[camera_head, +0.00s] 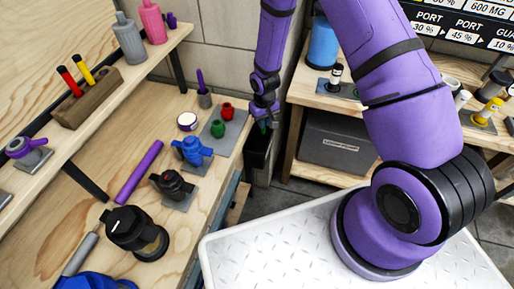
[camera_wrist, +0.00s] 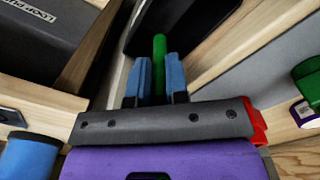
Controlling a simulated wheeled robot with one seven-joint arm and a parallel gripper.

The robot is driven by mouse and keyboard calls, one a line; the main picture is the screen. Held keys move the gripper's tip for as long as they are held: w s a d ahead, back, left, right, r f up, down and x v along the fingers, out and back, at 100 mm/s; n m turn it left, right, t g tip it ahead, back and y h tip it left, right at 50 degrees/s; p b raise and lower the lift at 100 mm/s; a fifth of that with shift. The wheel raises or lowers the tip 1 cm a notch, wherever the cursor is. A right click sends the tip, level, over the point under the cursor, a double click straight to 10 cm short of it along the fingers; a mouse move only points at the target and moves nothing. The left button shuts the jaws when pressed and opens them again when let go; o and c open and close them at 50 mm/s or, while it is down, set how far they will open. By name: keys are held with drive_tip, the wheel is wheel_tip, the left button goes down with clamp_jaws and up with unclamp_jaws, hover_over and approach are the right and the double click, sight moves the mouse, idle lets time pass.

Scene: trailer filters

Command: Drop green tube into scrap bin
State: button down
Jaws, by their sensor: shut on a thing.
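My gripper (camera_wrist: 159,78) is shut on the green tube (camera_wrist: 159,58), which stands up between its two blue fingers in the wrist view. In the head view my gripper (camera_head: 264,116) hangs pointing down at the end of the bench, and only a little of the tube (camera_head: 263,126) shows. A black open bin (camera_head: 259,158), which looks like the scrap bin, stands below my gripper between the bench and the shelf. In the wrist view the dark bin (camera_wrist: 195,22) lies just beyond the tube's tip. Whether the tip is inside the rim I cannot tell.
The wooden bench (camera_head: 150,215) at left holds a grey plate with green and red pieces (camera_head: 218,128), a blue valve (camera_head: 192,150) and a purple rod (camera_head: 139,172). A grey labelled box (camera_head: 338,140) sits in the shelf right of the bin. A wall is behind.

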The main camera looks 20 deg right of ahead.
drive_tip(key=shift+f, duration=0.2)
drive_tip(key=c, duration=1)
unclamp_jaws()
drive_tip(key=shift+c, duration=0.2)
wheel_tip(320, 180, up, 11)
drive_tip(key=shift+f, duration=0.1)
